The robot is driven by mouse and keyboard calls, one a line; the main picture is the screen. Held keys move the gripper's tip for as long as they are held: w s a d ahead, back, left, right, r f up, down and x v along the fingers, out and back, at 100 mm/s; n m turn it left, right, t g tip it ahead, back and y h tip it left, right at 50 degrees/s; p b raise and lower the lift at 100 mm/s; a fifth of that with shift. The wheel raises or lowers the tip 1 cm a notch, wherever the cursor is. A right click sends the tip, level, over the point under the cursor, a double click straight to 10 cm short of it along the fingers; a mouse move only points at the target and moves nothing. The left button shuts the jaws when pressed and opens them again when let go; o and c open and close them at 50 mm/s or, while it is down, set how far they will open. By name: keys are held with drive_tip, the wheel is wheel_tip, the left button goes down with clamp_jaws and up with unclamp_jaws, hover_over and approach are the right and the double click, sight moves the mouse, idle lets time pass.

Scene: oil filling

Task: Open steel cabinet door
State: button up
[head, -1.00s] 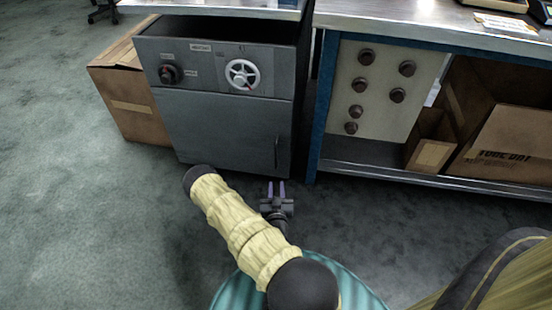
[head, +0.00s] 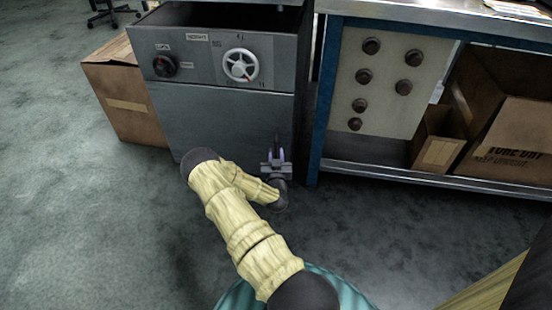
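The steel cabinet (head: 200,60) is a grey box with a black knob and a white handwheel on its upper panel. Its flat door (head: 215,120) below the panel is closed. A dark vertical handle (head: 277,140) is on the right side of the door, with its lower part hidden by my gripper. My gripper (head: 276,154) is in front of that handle, pointing at the door. Its two purplish fingers stand apart, one on each side of the handle's line in the picture. I cannot tell whether they touch it. My arm hides the door's lower middle.
A cardboard box (head: 125,100) stands against the cabinet's left side. A workbench (head: 318,110) with a blue frame is to the right, holding a panel of round knobs (head: 385,80) and cardboard boxes (head: 505,135) on its low shelf.

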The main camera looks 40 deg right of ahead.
drive_tip(key=shift+c, duration=0.3)
clamp_jaws()
